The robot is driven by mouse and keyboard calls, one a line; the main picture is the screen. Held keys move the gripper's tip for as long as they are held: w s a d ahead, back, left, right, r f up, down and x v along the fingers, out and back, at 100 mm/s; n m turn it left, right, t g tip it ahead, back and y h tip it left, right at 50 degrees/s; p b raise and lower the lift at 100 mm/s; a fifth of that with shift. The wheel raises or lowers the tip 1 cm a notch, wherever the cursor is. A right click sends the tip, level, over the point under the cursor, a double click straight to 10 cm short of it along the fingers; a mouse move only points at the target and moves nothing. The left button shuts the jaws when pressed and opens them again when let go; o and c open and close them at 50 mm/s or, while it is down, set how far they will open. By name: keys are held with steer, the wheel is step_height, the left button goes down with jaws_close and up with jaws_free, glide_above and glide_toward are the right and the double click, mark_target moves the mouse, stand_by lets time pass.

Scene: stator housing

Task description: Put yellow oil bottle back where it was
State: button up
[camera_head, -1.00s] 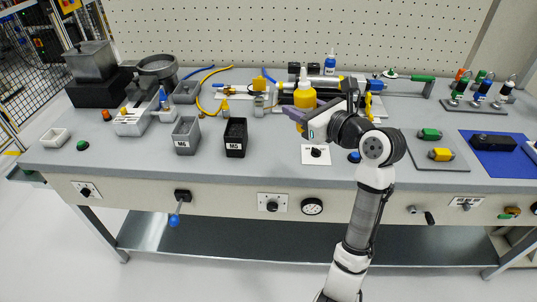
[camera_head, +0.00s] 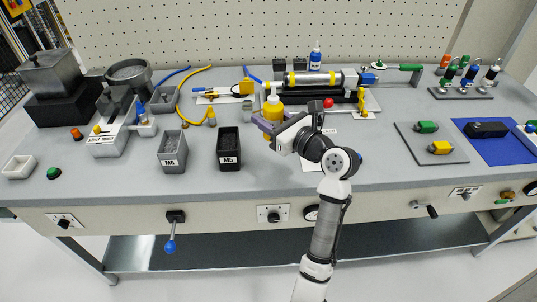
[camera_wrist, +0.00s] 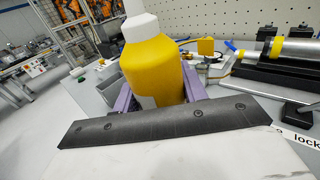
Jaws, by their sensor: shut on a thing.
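The yellow oil bottle (camera_head: 272,104) has a pale nozzle top and stands upright in my gripper (camera_head: 268,123), over the middle of the bench. My gripper is shut on the bottle; its purple fingers reach around the body. The bottle fills the middle of the wrist view (camera_wrist: 158,65), with its white cap at the top and purple fingers on both sides. Its base is hidden by the gripper, so I cannot tell whether it touches the bench.
A cylinder assembly (camera_head: 322,80) lies behind the bottle. The black M5 bin (camera_head: 229,160) and grey M6 bin (camera_head: 172,163) stand to the left. A blue bottle (camera_head: 315,57) stands at the back. A grey plate with green and yellow blocks (camera_head: 408,146) lies right.

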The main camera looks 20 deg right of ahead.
step_height(320, 180, down, 13)
steer(key=shift+r+p, duration=0.2)
steer(key=shift+p, duration=0.1)
steer(key=o, duration=0.7)
steer(key=shift+o, duration=0.2)
steer(key=b+v, duration=0.3)
steer(key=v, duration=0.9)
